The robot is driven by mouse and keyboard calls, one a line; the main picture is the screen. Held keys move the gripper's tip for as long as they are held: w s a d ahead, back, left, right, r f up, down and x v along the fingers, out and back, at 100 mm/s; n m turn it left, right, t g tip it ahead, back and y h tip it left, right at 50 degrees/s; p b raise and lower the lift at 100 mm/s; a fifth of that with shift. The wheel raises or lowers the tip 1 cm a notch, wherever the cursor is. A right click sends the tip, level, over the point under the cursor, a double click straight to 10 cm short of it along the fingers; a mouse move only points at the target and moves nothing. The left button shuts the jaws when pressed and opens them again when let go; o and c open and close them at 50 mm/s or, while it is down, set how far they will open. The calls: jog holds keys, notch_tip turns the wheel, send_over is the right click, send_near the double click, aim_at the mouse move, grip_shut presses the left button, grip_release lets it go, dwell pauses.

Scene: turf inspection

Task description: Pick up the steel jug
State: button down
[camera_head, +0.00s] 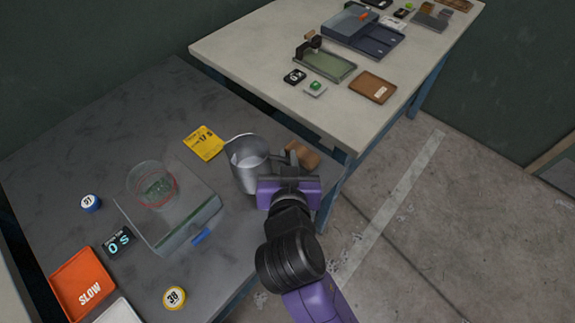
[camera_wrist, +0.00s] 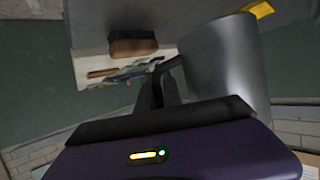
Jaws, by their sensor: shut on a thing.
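The steel jug (camera_head: 246,165) is a grey metal jug with a spout, upright at the right side of the dark table in the head view. In the wrist view the jug (camera_wrist: 228,70) fills the upper right, with its handle to the left. My gripper (camera_head: 294,163) is at the right side of the jug. In the wrist view my gripper (camera_wrist: 158,84) is shut on the jug's handle. From these views I cannot tell whether the jug's base touches the table.
A glass container (camera_head: 152,185) stands on a clear-sided block (camera_head: 170,230) left of the jug. A yellow card (camera_head: 203,143) lies behind it, and a brown block (camera_head: 302,155) is close behind my gripper. A pale table (camera_head: 260,60) with several items stands at the back right.

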notch_tip(320, 180, up, 14)
dwell(0.9)
jog(key=shift+r, duration=0.15)
